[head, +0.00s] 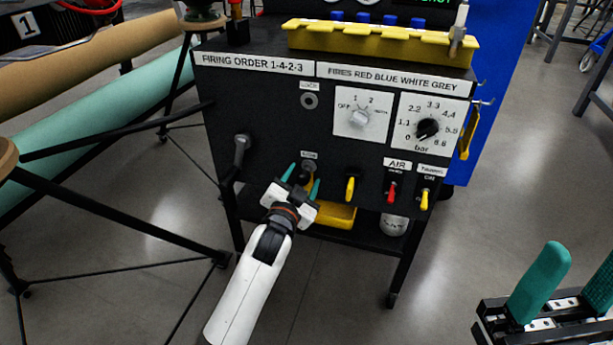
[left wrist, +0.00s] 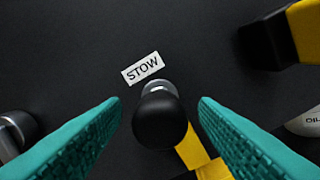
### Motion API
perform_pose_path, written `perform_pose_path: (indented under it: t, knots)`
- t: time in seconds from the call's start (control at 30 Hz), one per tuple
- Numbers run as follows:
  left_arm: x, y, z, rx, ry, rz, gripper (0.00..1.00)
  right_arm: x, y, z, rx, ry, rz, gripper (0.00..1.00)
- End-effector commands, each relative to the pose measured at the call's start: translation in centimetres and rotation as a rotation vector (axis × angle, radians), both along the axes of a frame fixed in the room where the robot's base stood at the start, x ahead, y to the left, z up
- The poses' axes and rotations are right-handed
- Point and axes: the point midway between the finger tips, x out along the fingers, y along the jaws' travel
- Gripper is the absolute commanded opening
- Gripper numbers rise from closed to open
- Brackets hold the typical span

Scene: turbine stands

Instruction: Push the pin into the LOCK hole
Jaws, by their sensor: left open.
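The pin (left wrist: 160,118) shows a round black knob in the left wrist view. It sits at a metal collar just below the STOW label (left wrist: 142,68). My left gripper (head: 302,181) is open in front of the stand's black panel (head: 270,125). Its teal fingers stand on either side of the knob, with a gap showing on both sides in the left wrist view. In the head view the gripper partly hides the pin. The LOCK hole (head: 310,101) is an empty metal ring below its label, higher on the panel. My right gripper (head: 572,282) is open and empty at the lower right, away from the stand.
A selector knob (head: 358,118) and a bar dial (head: 427,129) are right of the LOCK hole. Yellow (head: 350,188) and red (head: 392,192) handles are right of my left gripper. A black fitting (head: 241,148) juts out at left. A yellow bin (head: 336,215) sits below.

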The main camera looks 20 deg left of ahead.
Motion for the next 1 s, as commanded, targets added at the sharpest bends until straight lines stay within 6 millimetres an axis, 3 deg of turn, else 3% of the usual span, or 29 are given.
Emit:
perform_pose_path:
  t: [0.13,0.3,0.57,0.77,0.87,1.0]
  knots:
    - [0.0,0.0,0.2,0.0,0.002,0.0,0.55,-0.1,0.0,0.6,0.003,-0.002,0.001,0.57]
    - [0.0,0.0,0.0,0.0,0.0,0.0,0.55,-0.3,-0.1,-0.5,0.006,0.027,0.001,0.57]
    - [0.0,0.0,0.2,-0.001,0.001,-0.001,0.55,-0.3,-0.1,0.1,0.0,0.027,0.002,0.57]
    - [0.0,0.0,0.0,0.0,0.0,0.0,0.55,-0.4,-0.1,-0.8,-0.002,0.053,0.004,0.57]
    - [0.0,0.0,0.0,0.0,0.0,0.0,0.43,-0.4,-0.1,-0.9,-0.002,0.057,0.004,0.57]
    - [0.0,0.0,0.0,0.0,0.0,0.0,0.2,-0.4,-0.1,-0.9,-0.002,0.056,0.004,0.57]
